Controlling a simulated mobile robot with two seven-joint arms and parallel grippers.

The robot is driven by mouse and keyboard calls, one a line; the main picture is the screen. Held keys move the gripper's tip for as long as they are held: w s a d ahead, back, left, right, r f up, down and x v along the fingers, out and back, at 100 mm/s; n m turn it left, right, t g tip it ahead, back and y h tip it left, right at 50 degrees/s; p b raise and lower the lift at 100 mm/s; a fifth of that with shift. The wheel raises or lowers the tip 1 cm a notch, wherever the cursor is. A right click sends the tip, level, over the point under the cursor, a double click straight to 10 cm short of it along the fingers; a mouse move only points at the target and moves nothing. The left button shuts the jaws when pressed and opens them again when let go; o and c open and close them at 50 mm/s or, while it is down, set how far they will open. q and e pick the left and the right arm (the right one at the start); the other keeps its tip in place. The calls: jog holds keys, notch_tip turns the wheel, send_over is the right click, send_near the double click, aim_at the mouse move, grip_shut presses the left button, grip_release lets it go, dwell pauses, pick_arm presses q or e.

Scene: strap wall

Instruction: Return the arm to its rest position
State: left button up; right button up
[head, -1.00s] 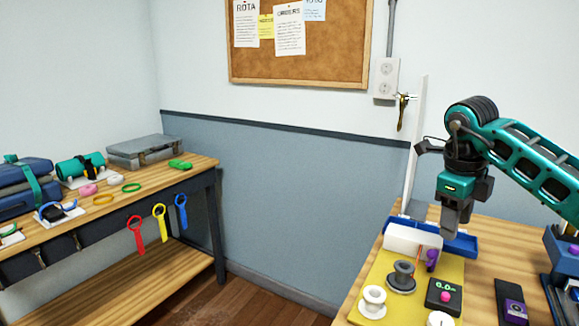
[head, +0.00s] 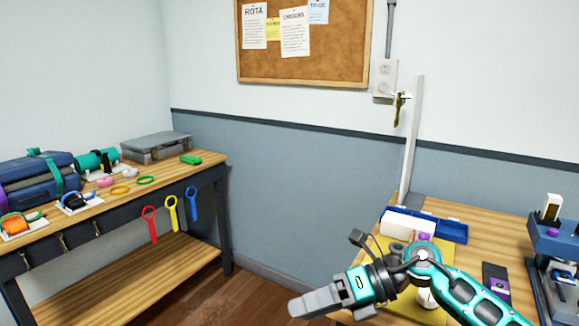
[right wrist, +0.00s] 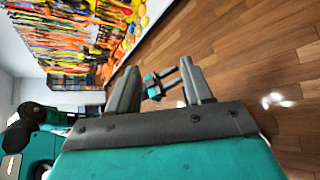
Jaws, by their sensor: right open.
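My right gripper (head: 308,301) is low in the middle of the head view, pointing left in front of the right-hand bench. It is clear of the bench items. In the right wrist view its two grey jaws (right wrist: 160,82) stand apart, and nothing is held between them. A small teal and dark part shows beyond the jaws; I cannot tell what it is. My left gripper is not seen in the head view.
The right bench (head: 485,235) holds a blue tray (head: 450,228), a white block (head: 403,222) and a yellow mat partly hidden by my arm. The left bench (head: 215,160) carries cases and straps. Open wooden floor (head: 225,300) lies between them.

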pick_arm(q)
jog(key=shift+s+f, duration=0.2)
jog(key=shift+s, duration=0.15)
pick_arm(e)
jog(key=s+d+f+n+t+h, duration=0.3)
jog(key=f+n, duration=0.4)
jog(key=n, duration=0.3)
jog(key=s+d+f+n+t+h, duration=0.4)
jog(key=s+d+f+n, duration=0.2)
jog(key=n, duration=0.5)
jog(key=s+d+f+n+t+h, duration=0.4)
jog(key=s+f+n, duration=0.3)
jog(key=f+n, duration=0.3)
jog(key=shift+s+d+f+n, duration=0.15)
jog(key=shift+s+d+n, duration=0.15)
jog(key=shift+d, duration=0.25)
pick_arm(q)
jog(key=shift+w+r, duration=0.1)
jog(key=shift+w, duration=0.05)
